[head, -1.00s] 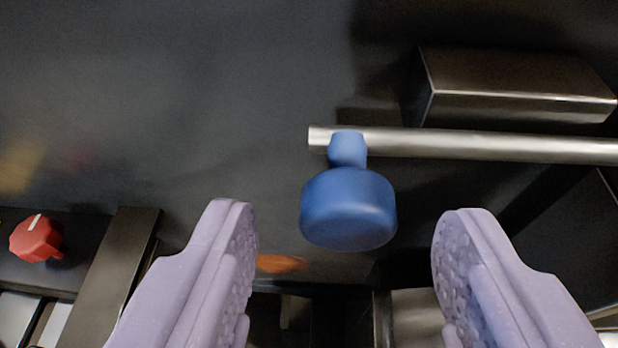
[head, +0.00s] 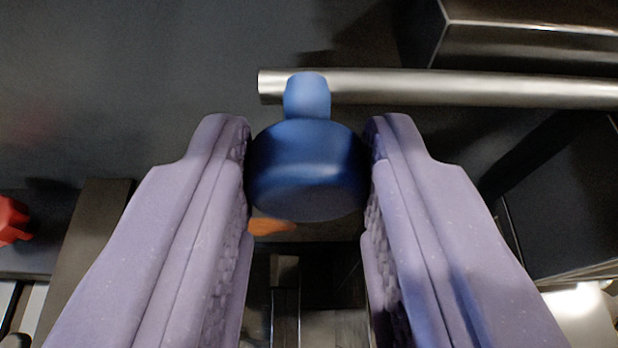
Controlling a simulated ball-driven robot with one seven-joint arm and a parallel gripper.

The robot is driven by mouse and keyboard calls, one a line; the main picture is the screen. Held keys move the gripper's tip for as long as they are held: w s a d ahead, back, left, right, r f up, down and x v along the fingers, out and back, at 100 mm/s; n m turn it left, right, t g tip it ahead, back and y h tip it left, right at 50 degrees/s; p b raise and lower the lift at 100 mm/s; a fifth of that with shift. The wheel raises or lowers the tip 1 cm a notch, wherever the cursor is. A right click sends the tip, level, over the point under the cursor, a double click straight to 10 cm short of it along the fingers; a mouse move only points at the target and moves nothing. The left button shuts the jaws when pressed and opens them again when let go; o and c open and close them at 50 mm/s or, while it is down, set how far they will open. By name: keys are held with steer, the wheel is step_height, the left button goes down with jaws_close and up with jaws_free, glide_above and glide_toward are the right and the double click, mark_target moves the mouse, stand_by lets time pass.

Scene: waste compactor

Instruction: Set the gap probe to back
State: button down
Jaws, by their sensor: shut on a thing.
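A blue knob (head: 307,172) with a short blue neck sits on the end of a horizontal metal rod (head: 440,88) in the head view; I take the knob and rod to be the gap probe, though no label shows. My gripper (head: 308,165) has its two lilac fingers on the left and right sides of the knob, shut on it. The rod runs off to the right edge. The knob's sides are partly hidden by the fingertips.
A dark metal block (head: 535,35) stands behind the rod at the upper right. A red knob (head: 12,220) is at the left edge, beside a dark metal bar (head: 85,240). A small orange piece (head: 270,226) shows below the blue knob. The dark panel at upper left is clear.

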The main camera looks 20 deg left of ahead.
steer(key=a, duration=0.1)
steer(key=s+a+b, duration=0.1)
steer(key=a, duration=0.3)
steer(key=shift+s+b, duration=0.3)
steer(key=shift+b, duration=0.1)
steer(key=c, duration=1.2)
jaws_free()
steer(key=o, duration=0.4)
steer(key=shift+a, duration=0.15)
